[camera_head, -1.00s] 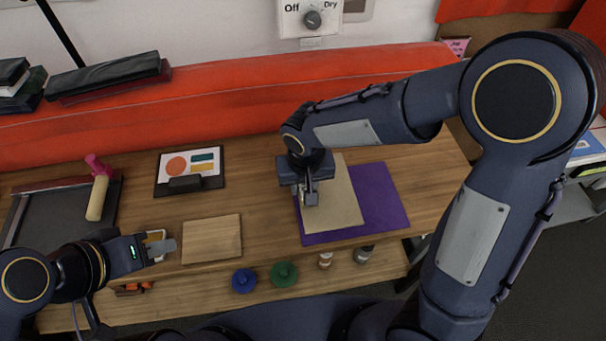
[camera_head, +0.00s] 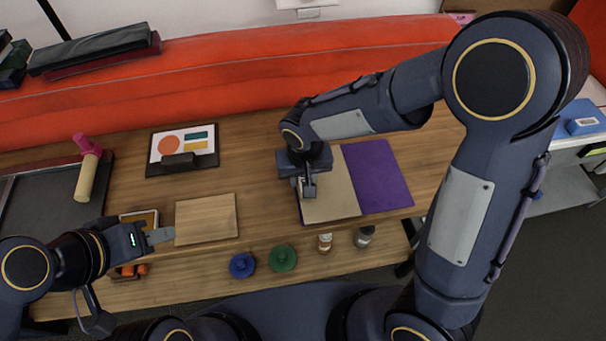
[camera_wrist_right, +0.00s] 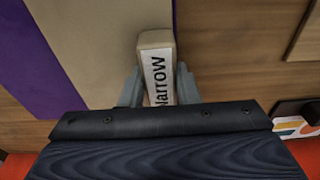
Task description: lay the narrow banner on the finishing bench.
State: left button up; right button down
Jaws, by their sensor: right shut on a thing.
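A tan sheet (camera_head: 336,188) lies on a purple sheet (camera_head: 378,178) on the wooden bench (camera_head: 255,165). Its near edge is about level with the purple one's, and purple shows broadly to its right. My right gripper (camera_head: 309,188) is at the tan sheet's left side. In the right wrist view, it (camera_wrist_right: 160,90) is shut on a cream bar (camera_wrist_right: 155,42) with a label reading "Narrow". I cannot tell how the bar joins the tan sheet (camera_wrist_right: 95,50). My left gripper (camera_head: 160,236) is low at the left, by a small wooden tray (camera_head: 142,217); its jaw gap is unclear.
A plain wooden board (camera_head: 206,219) lies between my grippers. A card on a dark stand (camera_head: 183,149), a pink-headed tool (camera_head: 88,168) and a dark tray (camera_head: 45,205) are farther left. Blue (camera_head: 242,265) and green (camera_head: 283,258) round pieces and two small bottles are on the lower shelf.

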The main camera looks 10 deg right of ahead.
jog(key=shift+f+b, duration=0.5)
jog(key=c, duration=1)
grip_release()
jog(key=shift+r, duration=0.15)
jog(key=r, duration=0.5)
jog(key=s+r, duration=0.1)
jog(key=r, duration=0.1)
jog(key=shift+r, duration=0.2)
jog(key=shift+d+r, duration=0.2)
jog(key=s+d+r+t+y, duration=0.1)
jog(key=s+d, duration=0.3)
jog(key=s, duration=0.1)
jog(key=s+d+r+m+t+y, duration=0.1)
jog(key=s+d+r, duration=0.1)
jog(key=s+d, duration=0.3)
jog(key=s+d+r+m+t+y, duration=0.1)
jog(key=s+d+r+t, duration=0.1)
jog(key=s+d, duration=0.2)
jog(key=shift+s+d+y, duration=0.35)
jog(key=shift+s+y, duration=0.05)
jog(key=shift+s, duration=0.15)
